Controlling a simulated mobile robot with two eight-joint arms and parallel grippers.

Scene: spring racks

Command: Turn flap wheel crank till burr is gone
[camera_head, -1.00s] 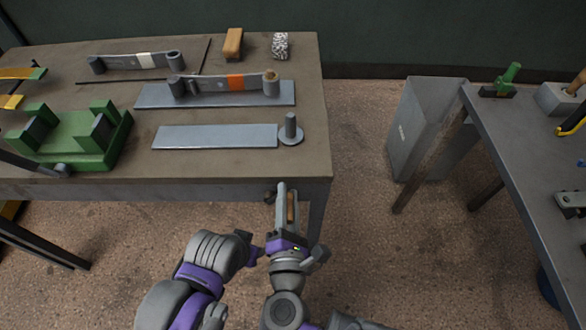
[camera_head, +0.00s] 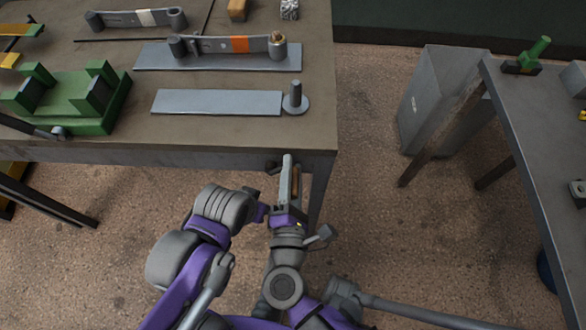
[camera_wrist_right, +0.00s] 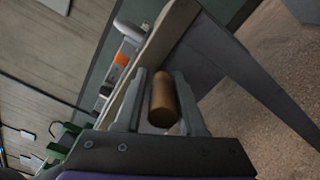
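My right gripper (camera_head: 291,178) is at the front edge of the workbench, near its right corner, with its fingers upward in the head view. A brown wooden cylinder, apparently the crank handle (camera_wrist_right: 163,100), lies between its two fingers in the right wrist view. A narrow gap seems to show beside the cylinder, so I cannot tell whether the fingers grip it. The handle also shows as a brown strip (camera_head: 295,184) in the head view. A small dark part (camera_head: 272,167) sits at the bench edge beside it. I cannot make out the flap wheel or burr.
The workbench (camera_head: 220,133) holds a green fixture (camera_head: 75,100), a flat grey plate (camera_head: 215,102), a round-based post (camera_head: 296,98) and spring leaves, one with an orange band (camera_head: 240,44). A grey bin (camera_head: 425,100) and second table (camera_head: 530,120) stand right. Floor between is clear.

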